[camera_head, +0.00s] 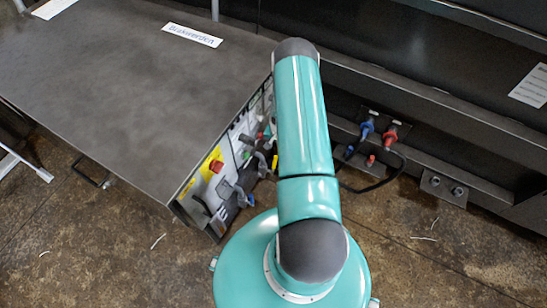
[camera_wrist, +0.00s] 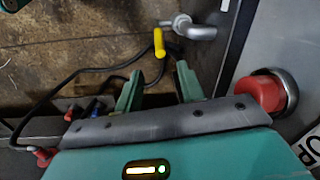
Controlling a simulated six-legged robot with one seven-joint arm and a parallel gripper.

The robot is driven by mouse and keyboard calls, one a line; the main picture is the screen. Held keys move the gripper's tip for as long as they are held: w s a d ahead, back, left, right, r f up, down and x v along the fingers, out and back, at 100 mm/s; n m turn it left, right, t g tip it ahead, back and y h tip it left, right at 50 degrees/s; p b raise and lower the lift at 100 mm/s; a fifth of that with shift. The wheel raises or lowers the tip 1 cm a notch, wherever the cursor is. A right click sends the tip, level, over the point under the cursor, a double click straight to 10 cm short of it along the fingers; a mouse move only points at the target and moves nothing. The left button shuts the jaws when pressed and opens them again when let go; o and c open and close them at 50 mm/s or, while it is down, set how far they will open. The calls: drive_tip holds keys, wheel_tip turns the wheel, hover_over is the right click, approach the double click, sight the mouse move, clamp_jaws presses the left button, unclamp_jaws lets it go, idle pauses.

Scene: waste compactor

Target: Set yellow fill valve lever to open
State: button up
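The yellow lever (camera_wrist: 158,42) shows in the wrist view as a short yellow grip, upright in the picture. It sits by the left end of a grey metal valve fitting (camera_wrist: 193,30). My gripper (camera_wrist: 157,76) has its two green fingers apart with nothing between them. The lever lies ahead of the fingertips, roughly in line with the gap, and looks clear of both fingers.
A red button (camera_wrist: 264,92) in a metal ring is right of my gripper. Dark cables (camera_wrist: 75,82) run at left. In the head view, a cabinet (camera_head: 120,85) with a control panel stands left of my arm; blue (camera_head: 366,130) and red (camera_head: 390,137) connectors are at right.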

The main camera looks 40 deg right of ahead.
sight(275, 161)
drive_tip(key=shift+f, duration=0.45)
drive_tip(key=f, duration=1.3)
drive_tip(key=shift+w+a, duration=0.3)
drive_tip(key=shift+r, duration=0.1)
clamp_jaws()
